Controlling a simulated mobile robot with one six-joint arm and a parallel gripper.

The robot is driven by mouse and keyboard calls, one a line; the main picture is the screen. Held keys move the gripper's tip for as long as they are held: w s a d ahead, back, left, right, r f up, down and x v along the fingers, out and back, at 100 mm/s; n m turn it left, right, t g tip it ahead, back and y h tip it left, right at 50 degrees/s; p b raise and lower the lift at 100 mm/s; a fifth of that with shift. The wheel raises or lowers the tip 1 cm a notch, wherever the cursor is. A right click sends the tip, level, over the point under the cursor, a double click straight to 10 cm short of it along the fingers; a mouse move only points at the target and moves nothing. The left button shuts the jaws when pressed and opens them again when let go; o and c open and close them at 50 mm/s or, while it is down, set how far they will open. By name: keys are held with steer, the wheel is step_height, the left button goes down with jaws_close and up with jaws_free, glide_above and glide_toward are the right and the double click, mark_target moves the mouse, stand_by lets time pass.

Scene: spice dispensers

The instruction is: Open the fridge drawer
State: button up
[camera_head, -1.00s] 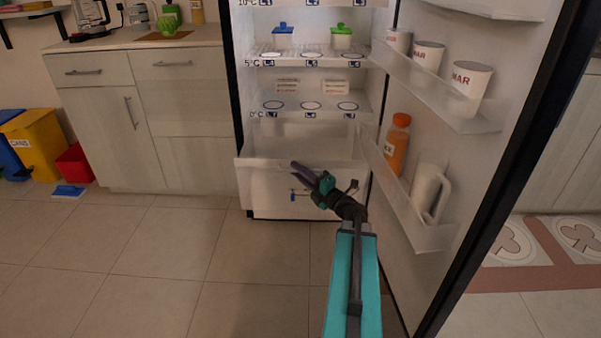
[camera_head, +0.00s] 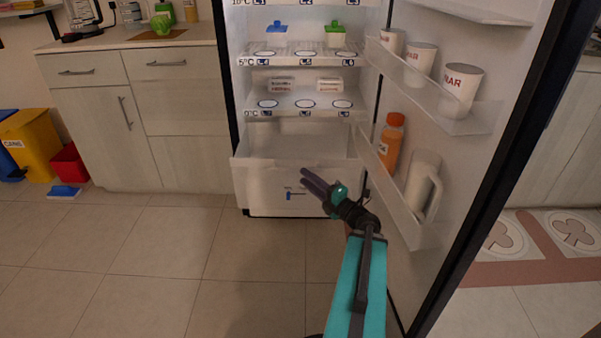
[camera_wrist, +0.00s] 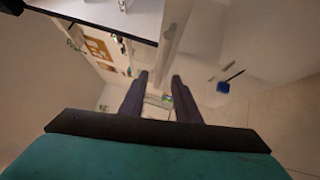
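The fridge drawer (camera_head: 262,183) is the pale translucent bin at the bottom of the open fridge (camera_head: 240,105). Its top rim stands forward of the shelves, and part of its inside shows, so it looks at least partly pulled out. A small blue mark (camera_head: 289,195) is on its front. My gripper (camera_head: 304,177) appears in front of the right part of the drawer front, fingers pointing up and left. I cannot tell whether it touches the drawer. The wrist view shows its two dark fingers (camera_wrist: 159,78) apart with nothing clearly between them.
The fridge door (camera_head: 462,190) stands open on the right, with mugs (camera_head: 461,88), an orange bottle (camera_head: 390,145) and a white jug (camera_head: 422,185) on its racks. Cabinets (camera_head: 140,120) and coloured bins (camera_head: 38,140) are at left. The floor (camera_head: 150,265) in front is clear.

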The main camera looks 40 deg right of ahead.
steer(key=s+f+p, duration=0.1)
steer(key=s+p, duration=0.2)
steer(key=s, duration=0.4)
steer(key=shift+s, duration=0.25)
stand_by(0.4)
